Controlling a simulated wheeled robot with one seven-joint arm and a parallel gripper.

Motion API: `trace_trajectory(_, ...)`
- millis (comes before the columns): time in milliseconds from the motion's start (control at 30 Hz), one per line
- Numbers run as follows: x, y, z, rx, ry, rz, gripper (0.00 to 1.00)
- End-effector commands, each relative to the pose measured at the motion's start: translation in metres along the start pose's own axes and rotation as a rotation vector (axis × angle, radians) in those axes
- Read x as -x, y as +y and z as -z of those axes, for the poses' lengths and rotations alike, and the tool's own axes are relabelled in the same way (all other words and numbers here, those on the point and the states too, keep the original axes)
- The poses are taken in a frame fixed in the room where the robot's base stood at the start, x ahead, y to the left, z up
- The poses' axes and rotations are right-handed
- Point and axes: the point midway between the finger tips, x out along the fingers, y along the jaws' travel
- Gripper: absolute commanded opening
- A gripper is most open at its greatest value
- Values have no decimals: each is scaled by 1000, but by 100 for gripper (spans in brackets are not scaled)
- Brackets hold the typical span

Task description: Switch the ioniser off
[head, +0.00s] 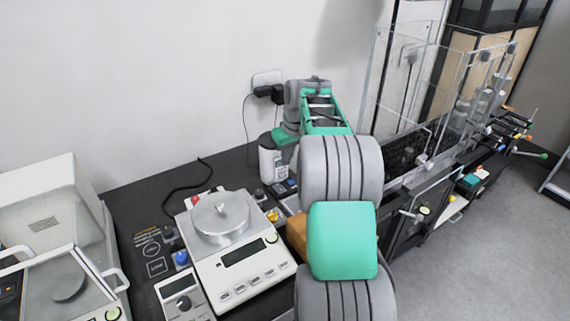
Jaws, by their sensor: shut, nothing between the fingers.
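My arm reaches from the front over the bench. Its wrist end comes down behind the balance, and my gripper (281,183) is low there, close to the bench top. It looks shut and empty, but its fingertips are small and hard to make out. I cannot tell for sure which device is the ioniser. A small box (180,292) with a display and a dark knob stands at the front left of the balance, apart from my gripper. My arm hides part of the bench, so a switch there may be covered.
A white balance (243,262) with a round steel pan stands left of my arm. A white-framed enclosure (62,285) is at the far left. Clear glass panels (400,85) rise behind my arm on the right. A cable (180,190) lies near the wall. Floor at right is open.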

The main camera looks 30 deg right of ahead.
Motion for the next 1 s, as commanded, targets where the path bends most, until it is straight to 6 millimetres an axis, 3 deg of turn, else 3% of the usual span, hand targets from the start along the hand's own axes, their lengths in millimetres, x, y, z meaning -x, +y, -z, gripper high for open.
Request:
trace_trajectory(267, 3, -6, 0, 2, 2, 0, 0)
trace_trajectory(367, 18, -40, -4, 9, 4, 3, 0)
trace_trajectory(433, 35, -82, -17, 12, 7, 6, 0)
trace_trajectory(533, 58, -152, -56, 14, 11, 9, 0)
trace_trajectory(600, 67, -195, -96, 16, 11, 10, 0)
trace_trajectory(700, 69, -237, -157, 15, 14, 8, 0)
trace_trajectory(833, 60, -263, -216, 15, 16, 5, 0)
trace_trajectory(900, 56, -268, -233, 14, 17, 3, 0)
trace_trajectory(1000, 53, -270, -242, 13, 15, 3, 0)
